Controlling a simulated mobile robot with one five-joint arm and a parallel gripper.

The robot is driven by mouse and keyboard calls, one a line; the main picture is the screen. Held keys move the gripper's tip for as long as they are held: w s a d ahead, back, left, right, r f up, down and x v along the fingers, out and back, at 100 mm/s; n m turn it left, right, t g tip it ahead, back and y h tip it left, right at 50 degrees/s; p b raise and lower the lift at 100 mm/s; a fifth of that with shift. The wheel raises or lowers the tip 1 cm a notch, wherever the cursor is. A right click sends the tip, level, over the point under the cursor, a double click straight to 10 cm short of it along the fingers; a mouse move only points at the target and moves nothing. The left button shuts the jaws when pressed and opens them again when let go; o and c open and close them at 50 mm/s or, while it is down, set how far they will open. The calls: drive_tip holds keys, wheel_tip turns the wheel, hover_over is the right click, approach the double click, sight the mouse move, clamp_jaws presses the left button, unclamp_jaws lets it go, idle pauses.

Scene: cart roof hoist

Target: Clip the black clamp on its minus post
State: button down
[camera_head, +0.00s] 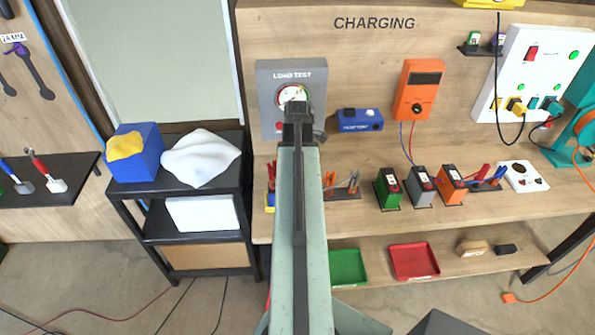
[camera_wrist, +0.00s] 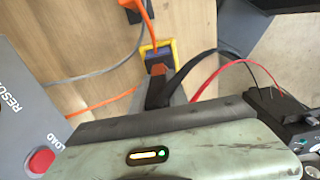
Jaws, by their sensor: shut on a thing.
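My gripper (camera_head: 297,112) is at the end of my raised arm, in front of the grey LOAD TEST unit (camera_head: 265,98) in the head view. It is shut on what looks like the black clamp, a dark shape (camera_wrist: 158,95) in the wrist view with a thick black lead curving right. The jaws are mostly hidden by my arm. A blue and yellow item (camera_wrist: 158,58) lies just beyond that shape, with an orange cable on it. A thin red lead (camera_wrist: 215,72) runs nearby. I cannot make out the minus post.
Green (camera_head: 388,188), grey (camera_head: 421,186) and orange (camera_head: 451,185) battery-like blocks stand on the bench to the right. An orange meter (camera_head: 417,90) and a blue box (camera_head: 360,119) are beside the tester. Red (camera_head: 414,262) and green (camera_head: 347,267) trays lie on the lower shelf.

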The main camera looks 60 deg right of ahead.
drive_tip(key=shift+f+b, duration=1.05)
drive_tip(key=shift+f, duration=0.05)
drive_tip(key=c, duration=1.2)
unclamp_jaws()
drive_tip(key=shift+r, duration=0.1)
wheel_tip(320, 180, up, 8)
drive_tip(key=p, duration=0.8)
